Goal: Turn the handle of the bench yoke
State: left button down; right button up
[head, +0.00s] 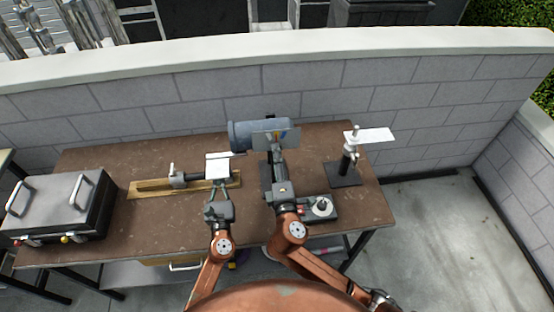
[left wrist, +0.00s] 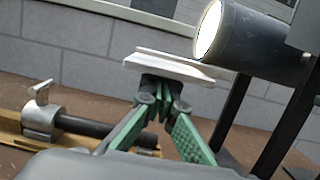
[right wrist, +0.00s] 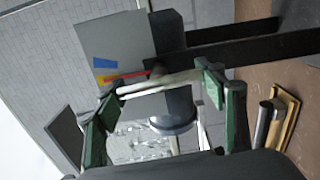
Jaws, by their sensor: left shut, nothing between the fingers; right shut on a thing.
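I cannot tell for sure which fixture is the bench yoke. A grey cylinder (head: 244,135) stands on dark supports at the back middle of the bench; it also shows in the left wrist view (left wrist: 250,45). My right gripper (head: 276,152) is in front of it. In the right wrist view its fingers (right wrist: 160,85) are wide apart, shut on the ends of a pale bar (right wrist: 150,87), before a grey plate with coloured marks (right wrist: 118,45). My left gripper (head: 219,184) is shut and empty, its fingertips (left wrist: 165,103) just below a white plate (left wrist: 165,66).
A wooden board (head: 150,187) with a metal clamp (head: 177,177) lies left of my left gripper. A black and silver case (head: 55,205) stands at the far left. A stand with a white plate (head: 370,137) is at right. A brick wall (head: 400,90) runs behind the bench.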

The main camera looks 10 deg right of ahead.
jog(key=o, duration=1.2)
jog(key=s, duration=1.2)
jog(key=shift+f, duration=0.15)
pick_arm(q)
jog(key=s+f+b, duration=0.2)
jog(key=s+f, duration=0.2)
jog(key=s, duration=0.9)
pick_arm(e)
notch_tip(320, 180, down, 3)
jog(key=shift+w+r, duration=0.1)
jog(key=shift+r, duration=0.1)
